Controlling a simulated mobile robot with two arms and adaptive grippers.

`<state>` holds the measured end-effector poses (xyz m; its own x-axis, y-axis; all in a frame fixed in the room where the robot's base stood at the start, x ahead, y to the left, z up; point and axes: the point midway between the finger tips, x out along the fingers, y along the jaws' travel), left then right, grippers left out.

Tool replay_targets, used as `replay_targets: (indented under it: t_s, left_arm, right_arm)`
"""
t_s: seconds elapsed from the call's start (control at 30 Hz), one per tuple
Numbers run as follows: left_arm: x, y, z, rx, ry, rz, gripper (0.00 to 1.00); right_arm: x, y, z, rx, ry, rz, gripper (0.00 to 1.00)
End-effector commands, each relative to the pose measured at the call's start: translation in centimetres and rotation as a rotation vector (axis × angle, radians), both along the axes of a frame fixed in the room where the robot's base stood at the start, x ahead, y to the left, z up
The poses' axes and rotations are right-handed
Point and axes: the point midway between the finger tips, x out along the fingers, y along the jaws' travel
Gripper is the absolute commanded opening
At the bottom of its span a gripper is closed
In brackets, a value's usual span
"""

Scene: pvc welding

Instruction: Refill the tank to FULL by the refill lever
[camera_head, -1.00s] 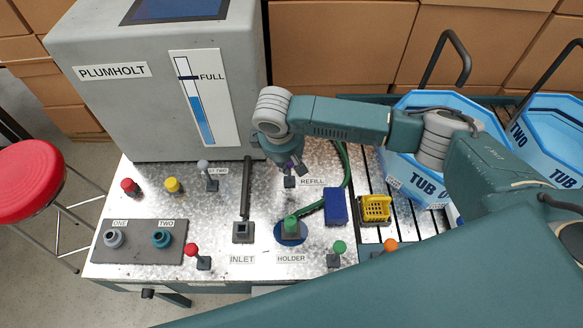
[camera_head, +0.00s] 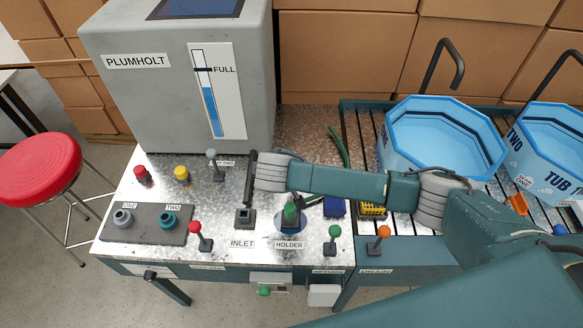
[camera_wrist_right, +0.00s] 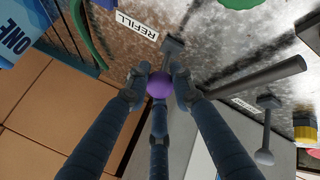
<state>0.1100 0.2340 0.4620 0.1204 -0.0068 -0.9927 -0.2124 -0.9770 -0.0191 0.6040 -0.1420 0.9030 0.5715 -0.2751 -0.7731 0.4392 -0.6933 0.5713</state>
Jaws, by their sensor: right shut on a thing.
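The refill lever, with its purple ball knob (camera_wrist_right: 160,85), is in the right wrist view beside the REFILL label (camera_wrist_right: 137,25). My right gripper (camera_wrist_right: 159,88) has its fingers closed around the knob. In the head view my right arm covers the lever and gripper. The grey PLUMHOLT tank (camera_head: 120,100) stands at the back left. Its gauge (camera_head: 212,90) shows blue liquid with its top a little below the black FULL mark. My left gripper is not in view.
Near the lever stand a grey-knobbed lever (camera_head: 213,160) and a dark inlet post (camera_head: 250,180). The green piece in the holder (camera_head: 290,212) is close under my arm. Red (camera_head: 196,230) and green (camera_head: 335,232) levers line the front. Blue tubs (camera_head: 440,135) stand right.

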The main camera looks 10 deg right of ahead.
Motion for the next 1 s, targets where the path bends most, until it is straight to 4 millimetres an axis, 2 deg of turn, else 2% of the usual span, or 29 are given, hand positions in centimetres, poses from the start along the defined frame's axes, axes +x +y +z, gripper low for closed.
replay_targets:
  t_s: [0.27,0.3,0.4,0.77,0.87,1.0]
  left_arm:
    - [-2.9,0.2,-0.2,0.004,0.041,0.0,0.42]
    - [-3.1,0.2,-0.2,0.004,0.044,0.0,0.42]
    - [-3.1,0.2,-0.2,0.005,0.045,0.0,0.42]
    - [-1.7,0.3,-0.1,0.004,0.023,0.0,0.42]
    - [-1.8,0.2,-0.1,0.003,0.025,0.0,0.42]
    - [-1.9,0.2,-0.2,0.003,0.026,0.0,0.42]
  right_arm:
    - [0.5,-0.2,0.4,-0.004,-0.015,-0.003,0.0]
    - [0.5,-0.2,0.4,-0.004,-0.015,-0.003,0.25]
    - [0.4,-0.2,0.4,-0.003,-0.013,-0.003,0.41]
    - [-0.1,0.1,0.5,-0.001,-0.007,0.001,0.41]
    - [-0.8,0.5,1.5,0.0,-0.007,0.002,0.41]
    - [-2.4,1.4,3.7,0.003,-0.008,0.002,0.41]
